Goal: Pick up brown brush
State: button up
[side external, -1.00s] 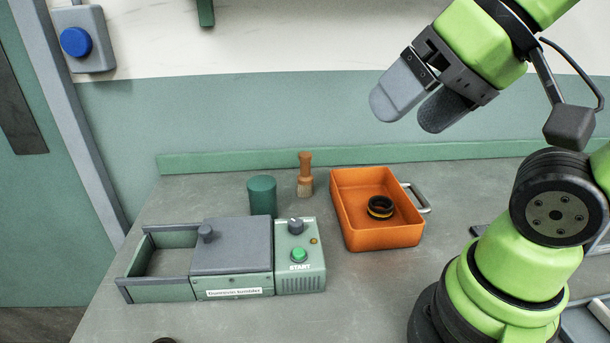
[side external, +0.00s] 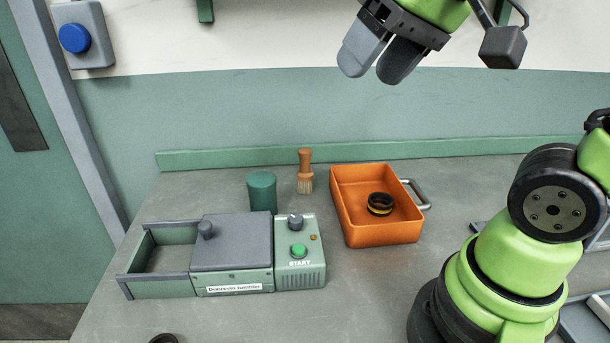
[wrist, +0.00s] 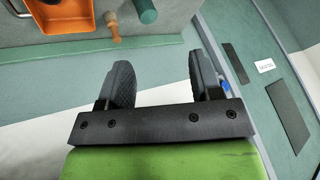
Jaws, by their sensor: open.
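The brown brush (side external: 305,172) stands upright on the grey bench, handle up and pale bristles down, between the green cylinder and the orange tray. In the wrist view the brush (wrist: 113,27) shows at the top, left of the middle. My gripper (side external: 371,76) is high above the bench, up and to the right of the brush in the side view, and well apart from it. Its two grey fingers (wrist: 164,80) are spread with nothing between them.
A dark green cylinder (side external: 262,192) stands left of the brush. An orange tray (side external: 345,235) with dark rings (side external: 380,204) inside stands to its right. A grinder box with a START control panel (side external: 300,255) sits in front. A green ledge (side external: 220,159) runs along the wall behind.

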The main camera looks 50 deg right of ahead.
jog(key=w+d+n+g, duration=0.15)
jog(key=w+d, duration=0.25)
jog(key=w, duration=0.6)
jog(key=g+h, duration=0.1)
jog(key=g, duration=0.4)
send_over(305, 163)
jog(key=shift+n+t, duration=0.25)
jog(key=shift+n, duration=0.2)
jog(key=f, duration=1.8)
jog(key=shift+w+d+f, duration=0.15)
jog(key=shift+w+d, duration=0.15)
jog(key=shift+w, duration=0.1)
notch_tip(305, 163, down, 5)
jog(key=shift+d+f, duration=0.1)
jog(key=shift+d, duration=0.05)
notch_tip(305, 163, down, 6)
jog(key=shift+r, duration=0.2)
jog(key=shift+c, duration=0.4)
grip_shut()
